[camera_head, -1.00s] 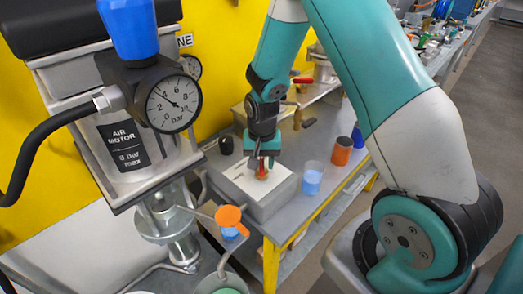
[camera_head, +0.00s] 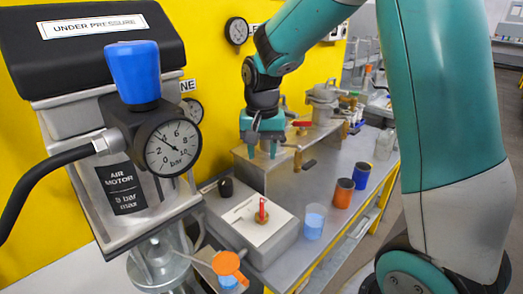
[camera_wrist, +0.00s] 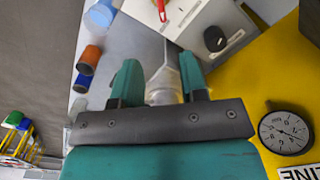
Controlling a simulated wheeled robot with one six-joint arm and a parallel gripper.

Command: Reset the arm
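My gripper (camera_head: 262,150) hangs from my teal arm above the bench, higher than the white-topped box (camera_head: 262,222) and behind it in the head view.
A black knob (camera_head: 226,187) sits at the box's back left. A blue cup (camera_head: 314,222), an orange cup (camera_head: 343,194) and a blue can (camera_head: 361,176) stand along the bench. At left is the air motor with its gauge (camera_head: 168,146) and blue knob (camera_head: 135,72).

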